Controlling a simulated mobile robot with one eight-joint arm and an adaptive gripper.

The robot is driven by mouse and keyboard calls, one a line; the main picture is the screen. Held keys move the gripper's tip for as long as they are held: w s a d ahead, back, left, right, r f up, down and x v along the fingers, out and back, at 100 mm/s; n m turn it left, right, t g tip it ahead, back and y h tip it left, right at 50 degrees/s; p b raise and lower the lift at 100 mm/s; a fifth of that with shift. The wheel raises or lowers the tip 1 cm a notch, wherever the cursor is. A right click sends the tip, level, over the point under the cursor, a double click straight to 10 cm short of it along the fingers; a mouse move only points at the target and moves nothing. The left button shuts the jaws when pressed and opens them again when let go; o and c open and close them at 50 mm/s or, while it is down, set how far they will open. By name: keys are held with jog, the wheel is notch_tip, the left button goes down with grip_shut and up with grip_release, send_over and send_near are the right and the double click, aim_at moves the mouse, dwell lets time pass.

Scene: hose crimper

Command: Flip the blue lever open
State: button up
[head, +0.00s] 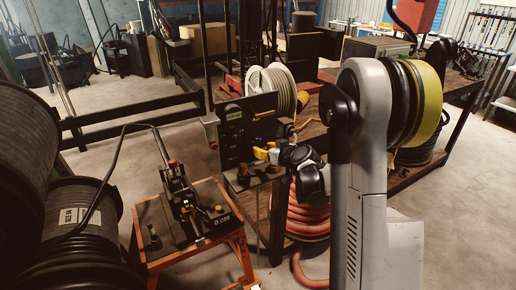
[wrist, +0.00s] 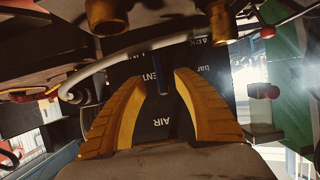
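In the wrist view a narrow dark-blue bar (wrist: 165,78), which looks like the blue lever, stands between my two yellow fingers. My gripper (wrist: 163,80) is open, with a gap between the fingertips, and I cannot tell whether either one touches the bar. Behind it is a black panel (wrist: 165,125) with white lettering such as "AIR", seen upside down. In the head view my gripper (head: 262,153) is at the right side of the upright black panel (head: 236,140). The lever cannot be made out there.
Brass fittings (wrist: 220,22) and a pale hose (wrist: 120,58) cross close above the fingertips in the wrist view. In the head view, an orange stand (head: 205,225) with a lever press is at left, and coiled red hose (head: 305,215) lies below.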

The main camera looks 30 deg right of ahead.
jog(key=v, duration=0.6)
jog(key=shift+s, duration=0.15)
jog(key=shift+r, duration=0.15)
jog(key=s+a+r+g+y, duration=0.1)
jog(key=s+a+r+g, duration=0.2)
jog(key=s+a, duration=0.65)
jog(key=s+a+r+g, duration=0.2)
jog(key=s+a+r, duration=0.1)
jog(key=s+a, duration=0.6)
jog(key=s+a+f+g+h, duration=0.1)
jog(key=s+a+f, duration=0.1)
jog(key=s, duration=0.7)
jog(key=shift+s+a+g, duration=0.25)
jog(key=shift+s+g, duration=0.05)
